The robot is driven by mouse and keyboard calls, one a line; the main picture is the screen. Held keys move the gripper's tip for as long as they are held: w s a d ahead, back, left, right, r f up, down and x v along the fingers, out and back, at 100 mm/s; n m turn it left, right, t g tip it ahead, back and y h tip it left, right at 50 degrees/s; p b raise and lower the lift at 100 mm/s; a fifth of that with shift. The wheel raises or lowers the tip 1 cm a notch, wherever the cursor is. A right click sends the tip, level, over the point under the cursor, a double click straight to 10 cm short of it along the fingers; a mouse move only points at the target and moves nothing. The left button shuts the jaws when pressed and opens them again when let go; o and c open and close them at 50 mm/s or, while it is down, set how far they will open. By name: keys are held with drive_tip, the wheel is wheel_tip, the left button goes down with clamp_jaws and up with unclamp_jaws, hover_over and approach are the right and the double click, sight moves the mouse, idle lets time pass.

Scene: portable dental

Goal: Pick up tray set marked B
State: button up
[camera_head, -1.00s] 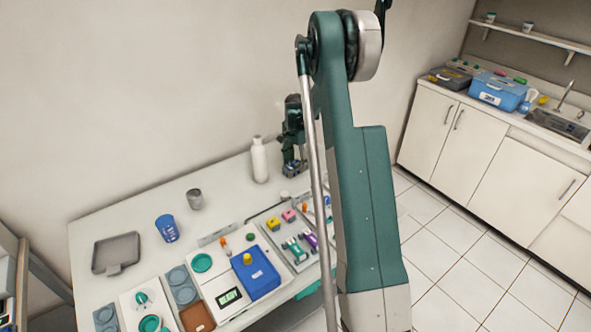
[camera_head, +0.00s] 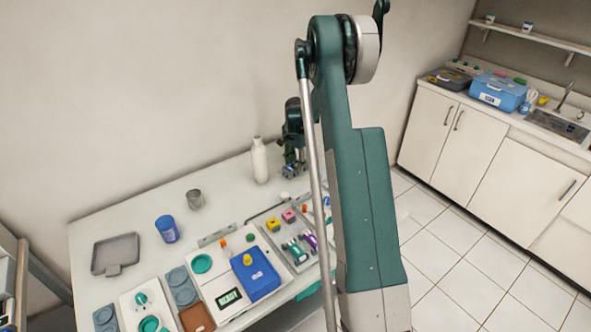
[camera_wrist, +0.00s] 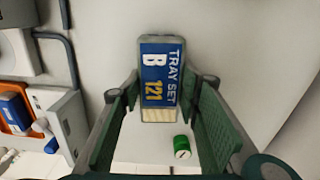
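The tray set marked B (camera_wrist: 160,80) shows in the wrist view as a blue and white label reading "TRAY SET B 121", with a pale lower end. It lies between the two green fingers of my gripper (camera_wrist: 164,92), near their tips. The fingers are spread, with a visible gap on the right side; contact on the left is unclear. In the head view my gripper (camera_head: 293,168) is low over the far right part of the table, beside the white bottle. I cannot pick out the tray set there.
A white bottle (camera_head: 259,160) stands just left of my gripper. A green-capped item (camera_wrist: 182,147) is close to the right finger. The table holds a blue box (camera_head: 262,278), a blue cup (camera_head: 167,229), a metal cup (camera_head: 194,199) and a grey tray (camera_head: 97,262).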

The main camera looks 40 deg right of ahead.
sight(296, 165)
idle(0.3)
drive_tip(key=shift+r+p, duration=0.55)
drive_tip(key=shift+r, duration=4.45)
